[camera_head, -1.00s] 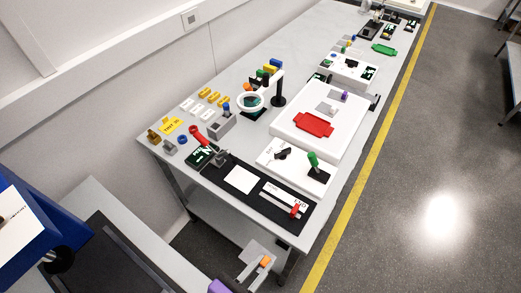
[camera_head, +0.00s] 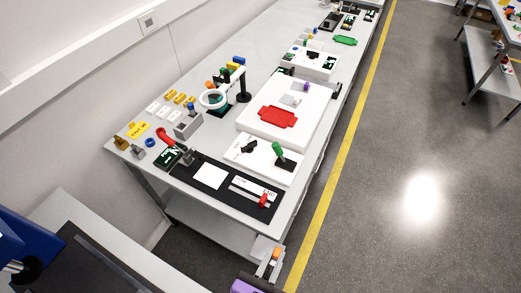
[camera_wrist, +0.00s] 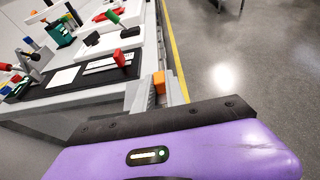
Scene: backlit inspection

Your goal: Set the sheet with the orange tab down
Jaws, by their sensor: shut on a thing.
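My gripper (camera_head: 267,267) is low at the bottom of the head view, beside the near end of the bench and apart from it. It is shut on the sheet with the orange tab (camera_head: 276,253). The sheet's pale grey face (camera_head: 261,246) shows just past the fingers in the head view. In the wrist view the orange tab (camera_wrist: 158,82) stands between the two grey fingers; the rest of the sheet is hard to make out there.
The bench (camera_head: 178,85) carries a black mat (camera_head: 183,174) with a white card and a red-handled tool. White panels (camera_head: 257,127) hold a red plate and a green-handled piece. A magnifier (camera_head: 213,98) stands behind. Open floor lies right, past the yellow line (camera_head: 345,152).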

